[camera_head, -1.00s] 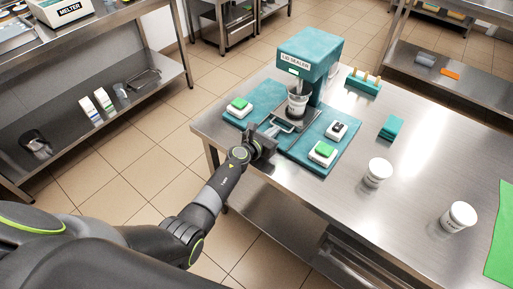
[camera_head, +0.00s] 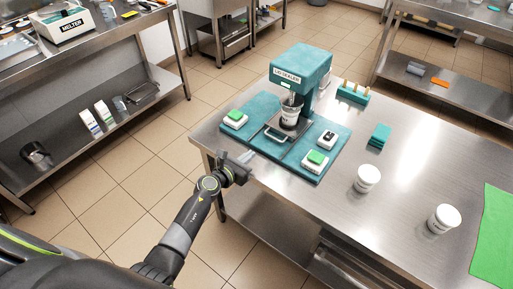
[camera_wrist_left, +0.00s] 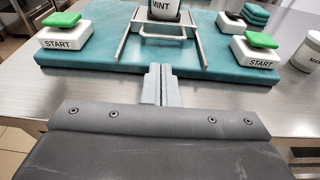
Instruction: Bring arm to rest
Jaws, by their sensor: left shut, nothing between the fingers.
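My left gripper (camera_head: 246,158) is shut and empty at the near left edge of the steel table (camera_head: 290,205). In the left wrist view its fingers (camera_wrist_left: 159,84) are together, with the lid sealer's teal base (camera_wrist_left: 90,53) just beyond them. The cup (camera_wrist_left: 164,10) reads "MINT" in the left wrist view. Green start buttons sit at the left (camera_head: 235,117) and right (camera_head: 317,158) of the base. My right gripper is not in view.
Two white lidded tubs (camera_head: 367,178) (camera_head: 444,218) stand on the table at right. A stack of teal pieces (camera_head: 379,135), a teal rack (camera_head: 353,92) and a green mat (camera_head: 495,240) are also there. A melter (camera_head: 67,25) sits on the left bench. Floor is open between.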

